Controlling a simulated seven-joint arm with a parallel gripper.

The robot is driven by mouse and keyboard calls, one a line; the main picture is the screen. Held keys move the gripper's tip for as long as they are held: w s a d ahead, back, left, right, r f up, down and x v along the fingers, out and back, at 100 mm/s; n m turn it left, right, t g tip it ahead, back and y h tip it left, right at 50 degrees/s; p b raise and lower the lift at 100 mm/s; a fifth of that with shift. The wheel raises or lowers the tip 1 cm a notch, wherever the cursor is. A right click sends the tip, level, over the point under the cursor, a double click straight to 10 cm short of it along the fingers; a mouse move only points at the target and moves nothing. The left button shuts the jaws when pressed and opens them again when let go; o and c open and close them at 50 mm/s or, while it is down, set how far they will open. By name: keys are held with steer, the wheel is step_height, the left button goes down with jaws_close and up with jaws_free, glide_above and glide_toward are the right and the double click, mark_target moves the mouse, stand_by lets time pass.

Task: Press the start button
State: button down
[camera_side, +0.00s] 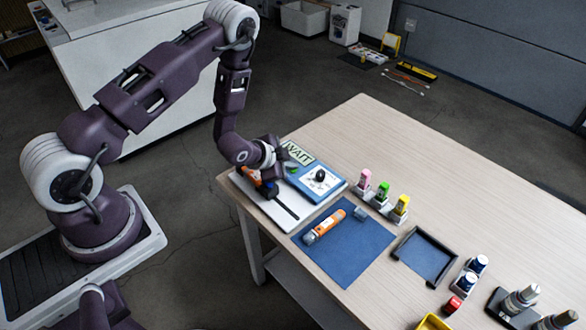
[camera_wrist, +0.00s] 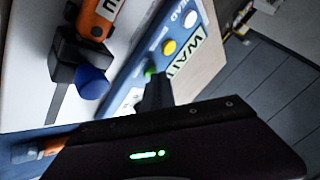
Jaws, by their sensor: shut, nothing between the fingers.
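The blue control panel (camera_side: 334,190) lies on a table in the side view, with a sign reading WAIT (camera_side: 300,153) at its far side. The wrist view shows the panel's blue face (camera_wrist: 133,80) tilted in the picture, with a green button (camera_wrist: 150,72), a yellow button (camera_wrist: 169,47) and a white button (camera_wrist: 190,45). The button labels are too blurred to read. My gripper (camera_wrist: 157,80) is shut and empty, its dark fingertips right by the green button and partly over it. I cannot tell whether they touch it.
An orange device in a black holder (camera_wrist: 75,55) with a blue knob (camera_wrist: 92,82) stands close beside the panel. A blue mat (camera_side: 345,262) holds an orange tool (camera_side: 326,227). Several bottles (camera_side: 383,192) and a black tray (camera_side: 425,256) stand to the right.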

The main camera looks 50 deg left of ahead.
mark_target(291, 171)
stand_by(0.4)
steer(key=shift+r, duration=0.75)
steer(key=shift+r, duration=2.5)
steer(key=s+d+r+n+g, duration=0.1)
steer(key=s+r+n, duration=0.15)
steer(key=r, duration=0.45)
steer(key=s+d+r+n, duration=0.1)
steer(key=s+d+r, duration=0.15)
steer(key=r, duration=0.55)
steer(key=s+r+n+g, duration=0.1)
steer(key=s+r, duration=0.2)
steer(key=r, duration=0.4)
steer(key=s+d+r+n, duration=0.1)
steer(key=s+d+r, duration=0.1)
steer(key=s, duration=0.9)
steer(key=s+d+r+n+g+h, duration=0.1)
steer(key=s+d+r+n, duration=0.1)
steer(key=s, duration=0.9)
step_height(291, 171, up, 3)
steer(key=shift+s+d+f+g, duration=0.2)
steer(key=shift+d+g, duration=0.1)
steer(key=shift+d, duration=0.3)
